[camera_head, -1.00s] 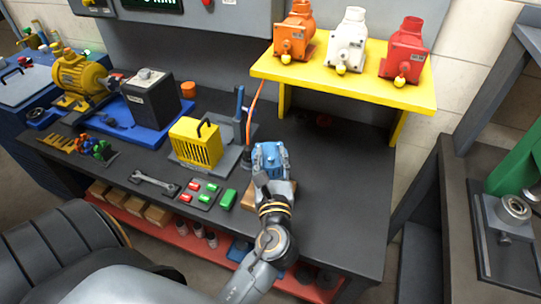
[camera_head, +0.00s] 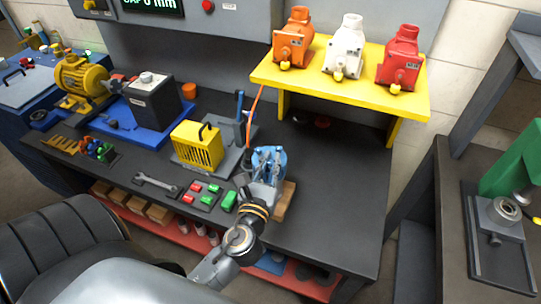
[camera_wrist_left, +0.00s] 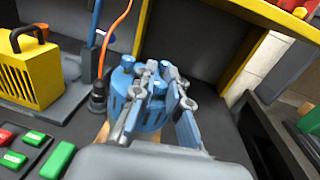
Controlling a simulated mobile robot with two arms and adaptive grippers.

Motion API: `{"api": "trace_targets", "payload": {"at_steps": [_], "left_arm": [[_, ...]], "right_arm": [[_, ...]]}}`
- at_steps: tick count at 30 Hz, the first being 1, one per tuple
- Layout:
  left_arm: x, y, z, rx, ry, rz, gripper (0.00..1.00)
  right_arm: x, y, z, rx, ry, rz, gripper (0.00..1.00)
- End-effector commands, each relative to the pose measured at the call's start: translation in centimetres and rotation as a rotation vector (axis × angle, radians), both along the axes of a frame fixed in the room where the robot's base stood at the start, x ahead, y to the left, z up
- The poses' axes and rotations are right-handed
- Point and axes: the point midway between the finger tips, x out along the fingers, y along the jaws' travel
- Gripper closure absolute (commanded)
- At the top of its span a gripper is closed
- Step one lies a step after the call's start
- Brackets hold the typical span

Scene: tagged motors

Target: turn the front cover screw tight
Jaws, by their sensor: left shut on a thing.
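The blue motor (camera_head: 267,155) stands on a wooden block (camera_head: 287,203) on the dark bench. In the left wrist view the motor (camera_wrist_left: 121,97) shows its ribbed body and several blue screw heads on its top cover. My left gripper (camera_head: 265,168) comes over the motor from the front. In the left wrist view its fingers (camera_wrist_left: 160,82) are closed around a blue front cover screw (camera_wrist_left: 158,87) at the near side of the cover. The fingers hide much of that screw, so I cannot tell how far it is in. My right gripper does not show.
A yellow ribbed box (camera_head: 196,147) and a tray of red and green blocks (camera_head: 203,194) are left of the motor. An orange cable (camera_head: 255,105) rises behind it. A yellow shelf (camera_head: 340,85) with three motors overhangs the back. The bench right of the motor is clear.

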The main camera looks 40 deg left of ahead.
Motion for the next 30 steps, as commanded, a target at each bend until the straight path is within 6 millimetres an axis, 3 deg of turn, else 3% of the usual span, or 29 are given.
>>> {"api": "trace_targets", "payload": {"at_steps": [6,14,20,30], "left_arm": [[0.0,0.1,0.0,0.009,0.003,-0.211,1.00],[0.0,0.1,-0.5,0.009,0.002,-0.459,1.00],[0.0,0.1,-0.8,0.007,-0.001,-0.647,1.00],[0.1,0.1,-0.9,0.008,-0.005,-0.963,1.00]], "right_arm": [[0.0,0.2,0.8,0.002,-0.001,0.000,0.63],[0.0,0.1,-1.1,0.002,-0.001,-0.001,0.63],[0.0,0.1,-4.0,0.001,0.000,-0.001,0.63],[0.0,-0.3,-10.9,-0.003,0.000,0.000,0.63]]}}
